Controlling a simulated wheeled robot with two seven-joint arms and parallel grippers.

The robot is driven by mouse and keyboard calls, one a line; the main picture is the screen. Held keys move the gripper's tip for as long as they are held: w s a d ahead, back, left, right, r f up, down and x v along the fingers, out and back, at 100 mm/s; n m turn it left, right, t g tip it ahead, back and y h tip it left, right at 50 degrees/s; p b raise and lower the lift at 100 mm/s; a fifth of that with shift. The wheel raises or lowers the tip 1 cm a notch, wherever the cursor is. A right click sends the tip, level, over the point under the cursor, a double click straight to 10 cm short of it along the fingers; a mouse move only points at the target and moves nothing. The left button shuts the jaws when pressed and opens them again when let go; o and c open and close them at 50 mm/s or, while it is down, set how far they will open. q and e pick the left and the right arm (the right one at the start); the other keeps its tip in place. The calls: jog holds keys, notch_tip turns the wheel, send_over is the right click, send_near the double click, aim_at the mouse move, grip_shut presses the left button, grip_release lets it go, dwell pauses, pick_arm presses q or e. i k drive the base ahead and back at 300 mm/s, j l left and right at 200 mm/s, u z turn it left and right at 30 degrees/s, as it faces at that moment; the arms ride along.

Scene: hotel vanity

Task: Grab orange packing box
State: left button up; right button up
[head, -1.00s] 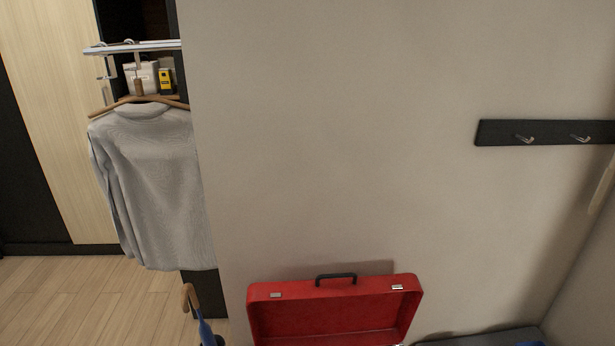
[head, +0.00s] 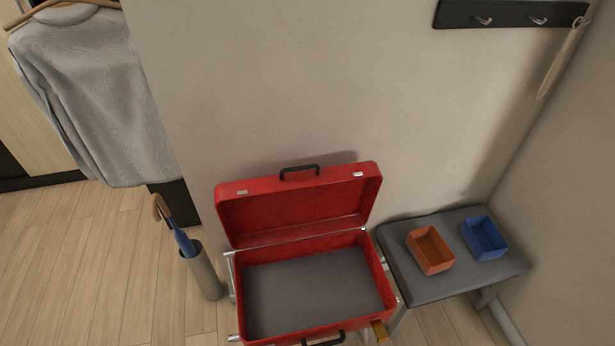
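The orange packing box (head: 431,250) is a small open-topped box. It rests on the left half of a grey cushioned bench (head: 416,287) at the right of the head view. It looks empty. Neither of my grippers shows in the head view, so their distance from the box cannot be told.
A blue open box (head: 484,238) sits on the bench just right of the orange one. An open red suitcase (head: 296,206) stands on a rack left of the bench. An umbrella stand (head: 204,273) is further left. A wall hook rail (head: 511,14) hangs above.

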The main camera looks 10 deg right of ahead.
aim_at(433, 256)
jog(key=z, duration=1.45)
